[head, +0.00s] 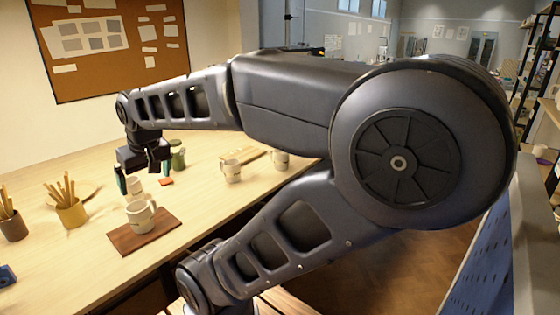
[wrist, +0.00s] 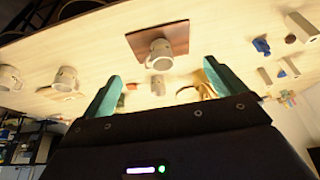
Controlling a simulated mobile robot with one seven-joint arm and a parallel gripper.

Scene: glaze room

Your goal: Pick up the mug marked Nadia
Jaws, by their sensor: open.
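Several pale mugs stand on the long wooden table; their markings are too small to read, so I cannot tell which says Nadia. One mug (head: 141,216) stands upright on a dark brown board (head: 125,238) and also shows in the wrist view (wrist: 161,55). Two more mugs stand toward the table's right, one nearer (head: 232,171) and one farther (head: 280,159). A small pale cup (head: 134,187) sits behind the board and shows between the fingers in the wrist view (wrist: 158,86). My gripper (wrist: 165,88) has teal fingers spread apart, empty, above the table.
A yellow pot (head: 71,213) and a brown pot (head: 13,226) hold pencils or sticks at the left. A blue item (head: 8,275) lies at the near left. A small orange item (head: 165,181) and a green jar (head: 178,160) are near my gripper. A corkboard (head: 110,45) hangs behind.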

